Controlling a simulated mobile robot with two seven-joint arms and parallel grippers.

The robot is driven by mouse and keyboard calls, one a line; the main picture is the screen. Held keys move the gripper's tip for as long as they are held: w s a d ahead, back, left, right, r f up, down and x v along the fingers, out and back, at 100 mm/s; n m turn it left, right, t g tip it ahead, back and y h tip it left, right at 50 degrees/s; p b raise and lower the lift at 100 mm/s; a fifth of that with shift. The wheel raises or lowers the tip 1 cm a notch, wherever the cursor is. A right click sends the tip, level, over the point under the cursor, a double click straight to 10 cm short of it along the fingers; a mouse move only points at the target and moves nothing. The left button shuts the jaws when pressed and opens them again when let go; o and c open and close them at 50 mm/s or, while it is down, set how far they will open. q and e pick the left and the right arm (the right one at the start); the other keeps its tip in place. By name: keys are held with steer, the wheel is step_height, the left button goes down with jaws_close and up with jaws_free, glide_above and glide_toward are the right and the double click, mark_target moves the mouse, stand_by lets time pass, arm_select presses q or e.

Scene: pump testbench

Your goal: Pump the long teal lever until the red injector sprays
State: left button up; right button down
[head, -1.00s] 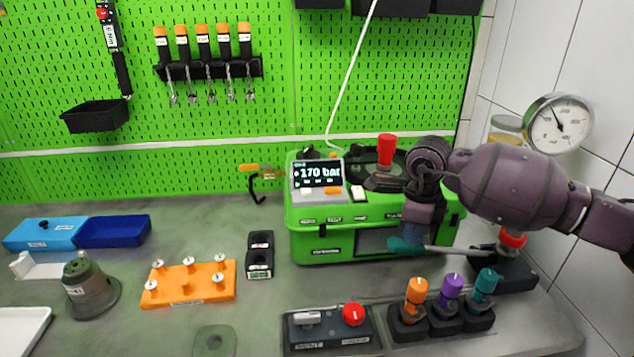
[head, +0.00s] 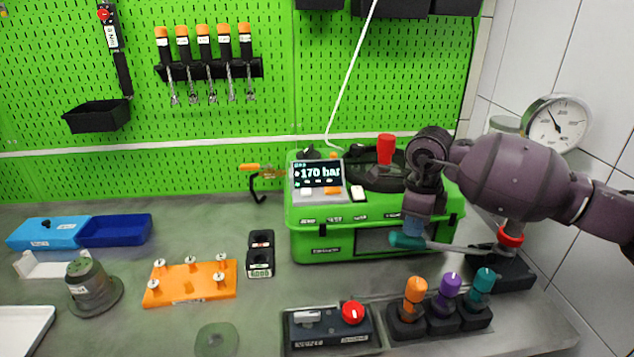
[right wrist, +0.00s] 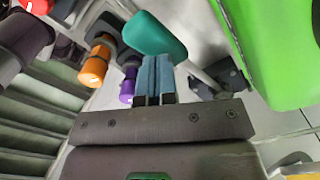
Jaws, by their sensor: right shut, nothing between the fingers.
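The long lever has a teal grip (head: 407,240) and a pale rod running right to a dark pump base (head: 503,268) with a red ring. The rod is close to level. My right gripper (head: 416,232) is shut and empty, with its fingertips at the top of the teal grip; I cannot tell whether they touch. In the right wrist view, the blue-grey fingertips (right wrist: 155,72) sit together beside the teal grip (right wrist: 155,36). The red injector (head: 386,149) stands upright on the green case (head: 325,243). No spray shows. My left gripper is out of view.
The case display (head: 318,174) reads 170 bar. A round gauge (head: 557,122) is at the right wall. Orange, purple and teal knobs (head: 451,290) stand in front of the lever. A box with a red button (head: 353,312) is left of them.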

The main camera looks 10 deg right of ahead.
steer(key=shift+r+p, duration=1.35)
steer(key=shift+r, duration=1.65)
